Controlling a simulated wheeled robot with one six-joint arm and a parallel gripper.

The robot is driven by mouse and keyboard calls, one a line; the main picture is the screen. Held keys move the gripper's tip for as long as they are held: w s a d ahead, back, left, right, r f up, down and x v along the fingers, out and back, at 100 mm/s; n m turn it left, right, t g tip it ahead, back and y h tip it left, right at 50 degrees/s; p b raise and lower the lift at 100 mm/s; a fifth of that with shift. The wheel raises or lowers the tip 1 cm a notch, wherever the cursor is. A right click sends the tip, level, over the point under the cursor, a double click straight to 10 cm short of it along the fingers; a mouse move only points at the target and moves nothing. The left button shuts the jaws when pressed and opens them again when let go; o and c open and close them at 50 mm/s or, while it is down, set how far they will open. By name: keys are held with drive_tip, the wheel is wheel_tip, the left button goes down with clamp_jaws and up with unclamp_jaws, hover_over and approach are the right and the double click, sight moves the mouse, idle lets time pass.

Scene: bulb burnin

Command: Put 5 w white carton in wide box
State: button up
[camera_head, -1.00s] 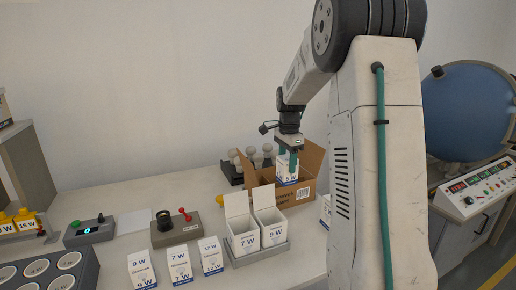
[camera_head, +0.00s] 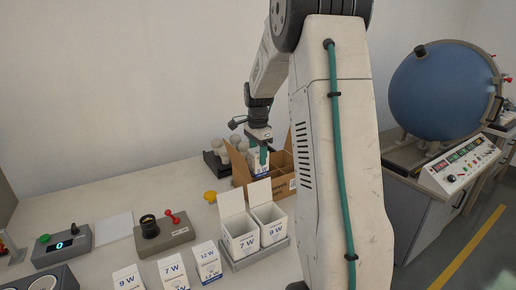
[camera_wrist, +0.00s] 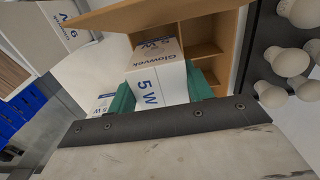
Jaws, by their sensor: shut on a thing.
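The white carton marked 5 W (camera_wrist: 158,75) is held between the green fingers of my gripper (camera_wrist: 163,90) in the wrist view. In the head view the carton (camera_head: 258,166) is partly hidden behind the finger of my gripper (camera_head: 262,158). The wide box is the brown cardboard box (camera_head: 242,177) with open flaps and inner dividers; its compartments (camera_wrist: 202,40) show beyond the carton in the wrist view. The carton is at the box's left part, its lower end hidden behind the box wall. I cannot tell whether it touches the box floor.
Two open white cartons (camera_head: 241,238) stand in a grey tray in front of the box. Several bulbs (camera_wrist: 290,62) stand in a dark rack beside it. Closed 7 W, 9 W and 12 W cartons (camera_head: 207,262) stand at the front. A yellow knob-like thing (camera_head: 210,196) lies left of the box.

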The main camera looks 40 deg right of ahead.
sight(258, 171)
drive_tip(key=shift+s+f, duration=0.1)
drive_tip(key=shift+f, duration=0.25)
drive_tip(key=shift+f, duration=3.3)
drive_tip(key=o, duration=0.7)
drive_tip(key=shift+r, duration=0.1)
drive_tip(key=shift+r, duration=4.45)
